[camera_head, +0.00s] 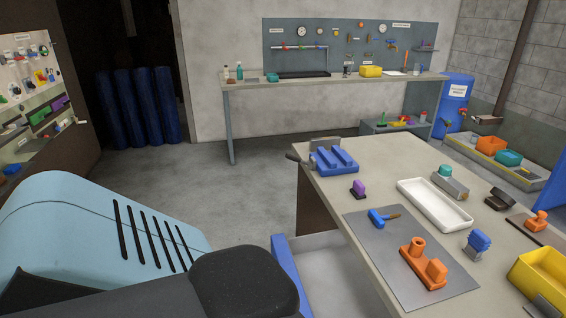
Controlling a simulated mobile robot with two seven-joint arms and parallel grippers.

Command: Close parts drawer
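The parts drawer (330,268) shows at the bottom centre, pulled out from the left side of the workbench. Its blue front (287,280) stands apart from the bench, and the part of its pale interior in view looks empty. Its lower end is cut off by the frame. My large light-blue and black arm links fill the lower left and come close to the drawer's blue front in the picture; I cannot tell if they touch it. Neither gripper's fingers can be seen.
The workbench (375,165) carries a grey mat (376,258) with orange and blue parts, a white tray (452,221), a blue block (333,160) and a yellow bin (545,275). Open floor (235,200) lies left of it. A second bench (300,89) stands at the back.

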